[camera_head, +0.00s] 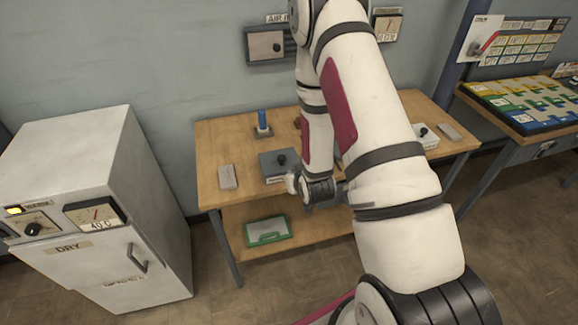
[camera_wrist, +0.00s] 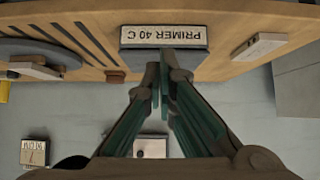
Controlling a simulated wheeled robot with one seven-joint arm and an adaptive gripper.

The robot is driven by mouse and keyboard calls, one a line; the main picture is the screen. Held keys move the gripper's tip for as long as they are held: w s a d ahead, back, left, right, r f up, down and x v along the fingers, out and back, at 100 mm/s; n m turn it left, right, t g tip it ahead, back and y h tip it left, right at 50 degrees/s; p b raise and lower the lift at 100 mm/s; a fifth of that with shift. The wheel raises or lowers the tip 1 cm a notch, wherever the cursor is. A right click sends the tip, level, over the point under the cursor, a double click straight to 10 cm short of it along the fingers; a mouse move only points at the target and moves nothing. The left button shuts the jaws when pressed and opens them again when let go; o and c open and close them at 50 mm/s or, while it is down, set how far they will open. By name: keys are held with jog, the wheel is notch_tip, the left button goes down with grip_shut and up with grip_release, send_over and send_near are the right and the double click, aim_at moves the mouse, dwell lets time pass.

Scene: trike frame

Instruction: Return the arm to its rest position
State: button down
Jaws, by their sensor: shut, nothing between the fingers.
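My white arm with dark red panels reaches from the lower right up past the wall and down over the wooden workbench (camera_head: 213,142) in the head view. Its wrist hangs low near the bench's front edge, beside a grey box with a black knob (camera_head: 272,169). The gripper's fingertips are hidden behind my arm in that view. In the wrist view my gripper (camera_wrist: 162,88) is shut, its green-sided fingers together with nothing held. The fingers point towards a grey box labelled "PRIMER 40 C" (camera_wrist: 163,37), upside down in the picture, and overlap its lower edge.
A white cabinet marked "DRY" (camera_head: 100,262) stands at the left. On the bench are a blue cylinder on a stand (camera_head: 262,121) and a light block (camera_head: 228,177). A coloured board (camera_head: 525,103) is at right.

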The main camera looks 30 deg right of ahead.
jog(key=s+a+r+n+g+y, duration=0.1)
jog(key=a+r, duration=0.2)
jog(key=r, duration=0.9)
jog(key=s+a+r+g, duration=0.1)
jog(key=s+a+r, duration=0.15)
jog(key=r, duration=0.95)
jog(key=s+a+r+g, duration=0.1)
jog(key=s+a+r, duration=0.1)
jog(key=s+r, duration=0.5)
jog(key=s+a+r+n+y, duration=0.1)
jog(key=s+a+r, duration=0.2)
jog(key=s+r, duration=0.4)
jog(key=s, duration=0.8)
jog(key=shift+a+r+g, duration=0.2)
jog(key=shift+r+g, duration=0.1)
jog(key=shift+g, duration=0.1)
